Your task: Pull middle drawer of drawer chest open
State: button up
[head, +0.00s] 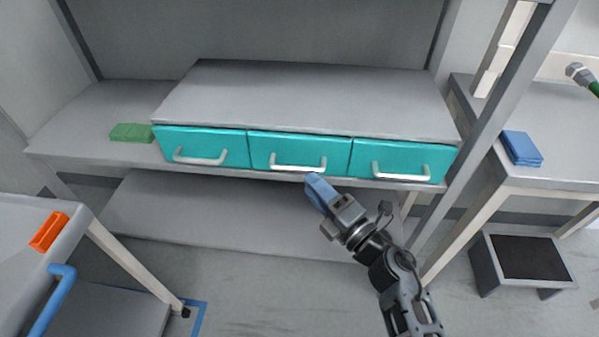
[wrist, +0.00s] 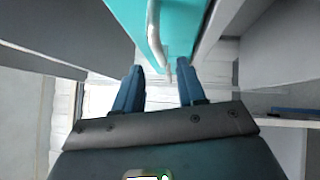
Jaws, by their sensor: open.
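The drawer chest (head: 310,95) is a grey box with teal drawer fronts side by side on a grey shelf. Its middle drawer (head: 300,145) is shut, level with its neighbours, and has a silver bar handle (head: 299,168). My gripper (head: 316,182), with blue fingers, is just below and in front of that handle. In the wrist view my gripper (wrist: 158,85) is open, with its two fingers apart. A silver handle (wrist: 154,35) and a teal drawer front (wrist: 178,25) lie just beyond the fingertips. I cannot tell whether the fingers touch the handle.
The left drawer (head: 203,147) and right drawer (head: 402,160) are shut. A green block (head: 131,132) lies left of the chest. A grey post (head: 475,130) stands at the right. A cart (head: 25,235) with an orange block (head: 49,231) is at lower left.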

jog(key=shift+b+x, duration=0.3)
jog(key=shift+x, duration=2.3)
jog(key=shift+c, duration=0.5)
grip_shut()
